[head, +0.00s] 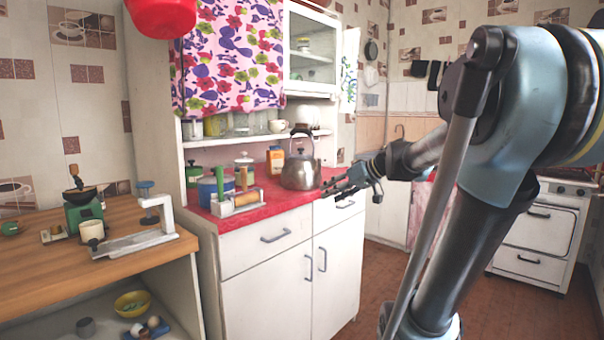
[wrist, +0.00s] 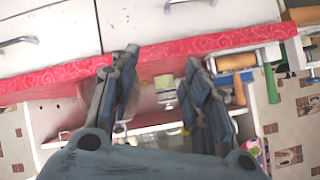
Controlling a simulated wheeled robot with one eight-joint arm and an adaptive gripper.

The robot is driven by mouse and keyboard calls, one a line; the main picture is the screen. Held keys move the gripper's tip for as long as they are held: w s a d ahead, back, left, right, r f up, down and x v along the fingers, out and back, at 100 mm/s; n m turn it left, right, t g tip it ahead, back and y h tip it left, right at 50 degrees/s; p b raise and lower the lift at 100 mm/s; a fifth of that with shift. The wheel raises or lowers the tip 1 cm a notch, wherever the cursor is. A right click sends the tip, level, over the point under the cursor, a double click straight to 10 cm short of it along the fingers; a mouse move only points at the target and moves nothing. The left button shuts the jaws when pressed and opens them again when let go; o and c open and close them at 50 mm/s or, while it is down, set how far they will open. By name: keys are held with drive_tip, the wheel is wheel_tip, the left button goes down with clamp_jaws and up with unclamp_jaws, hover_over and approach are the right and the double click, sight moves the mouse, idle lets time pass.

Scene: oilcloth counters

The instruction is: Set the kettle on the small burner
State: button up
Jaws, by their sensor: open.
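A grey metal kettle (head: 300,173) with a raised looped handle stands upright near the right end of the red-topped cabinet counter (head: 262,205). My gripper (head: 328,187) is just right of the kettle in the head view, near the counter's front edge, with its fingers spread and nothing seen between them. In the wrist view my gripper (wrist: 162,60) is open, its two fingers framing the red counter edge. I cannot clearly make out the kettle there. A white stove (head: 540,225) stands at the far right, partly hidden by my arm; its small burner cannot be picked out.
A shelf (head: 265,136) hangs above the counter. A wooden table (head: 50,275) is at left. The brown floor before the stove looks clear.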

drive_tip(key=w+r+n+t+y, duration=0.1)
drive_tip(key=w+r+t+y, duration=0.15)
drive_tip(key=w+r, duration=0.75)
drive_tip(key=n+t+y, duration=0.1)
drive_tip(key=t+y, duration=0.1)
drive_tip(key=t, duration=0.1)
approach(301, 131)
drive_tip(key=shift+g, duration=0.25)
drive_tip(key=w+a, duration=0.2)
drive_tip(key=w, duration=0.1)
drive_tip(key=w+a, duration=0.1)
drive_tip(key=w, duration=0.1)
drive_tip(key=shift+w+a, duration=0.1)
drive_tip(key=shift+a, duration=0.1)
drive_tip(key=shift+x, duration=2.6)
drive_tip(key=shift+s+a, duration=0.1)
drive_tip(key=shift+s, duration=0.15)
clamp_jaws()
